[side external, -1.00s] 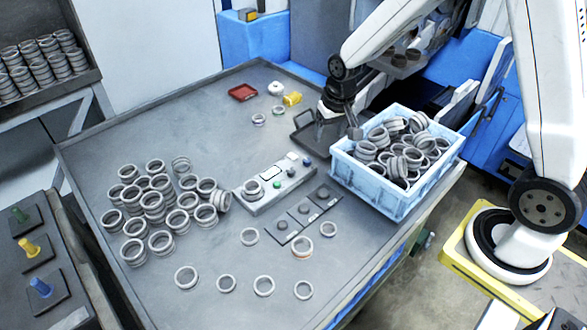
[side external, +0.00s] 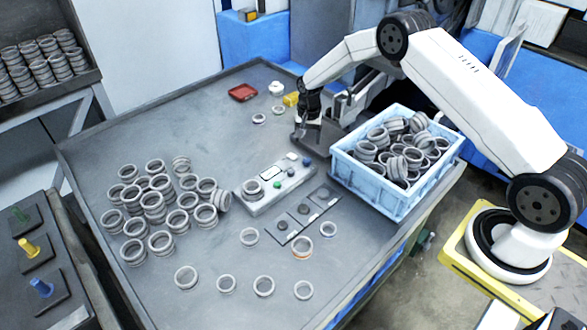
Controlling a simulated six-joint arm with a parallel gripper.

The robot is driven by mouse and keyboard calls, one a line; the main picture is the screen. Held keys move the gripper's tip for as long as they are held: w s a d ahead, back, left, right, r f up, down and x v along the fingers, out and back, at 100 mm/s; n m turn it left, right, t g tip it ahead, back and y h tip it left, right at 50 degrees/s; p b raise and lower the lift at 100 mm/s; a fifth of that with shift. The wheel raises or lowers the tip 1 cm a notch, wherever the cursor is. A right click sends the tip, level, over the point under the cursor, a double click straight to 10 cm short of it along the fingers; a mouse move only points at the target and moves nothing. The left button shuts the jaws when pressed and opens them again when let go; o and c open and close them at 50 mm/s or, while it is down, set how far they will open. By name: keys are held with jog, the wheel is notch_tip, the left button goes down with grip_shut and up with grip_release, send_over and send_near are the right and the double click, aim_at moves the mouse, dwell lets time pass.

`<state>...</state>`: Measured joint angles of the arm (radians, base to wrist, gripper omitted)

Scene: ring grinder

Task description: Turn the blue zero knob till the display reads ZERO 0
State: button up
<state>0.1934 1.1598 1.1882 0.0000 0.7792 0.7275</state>
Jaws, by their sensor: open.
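A grey gauge box (side external: 262,203) sits at the middle of the table with a ring (side external: 253,187) on its left end. A pale display panel (side external: 273,171) is on its top; its reading is too small to make out.
A light-blue crate (side external: 372,186) full of rings stands right of the box. Many rings (side external: 152,205) are piled at left, with several loose ones in front. Dark square pads (side external: 304,208) lie before the box.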

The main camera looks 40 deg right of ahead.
aim_at(307, 159)
jog(key=shift+w+d+f+m, duration=0.15)
jog(key=shift+d+f, duration=0.1)
jog(key=shift+f, duration=0.25)
jog(key=shift+w+d+f+m, duration=0.15)
jog(key=shift+d+f, duration=0.05)
jog(key=shift+f, duration=0.3)
jog(key=shift+f, duration=0.2)
jog(key=shift+f, duration=3.7)
grip_shut()
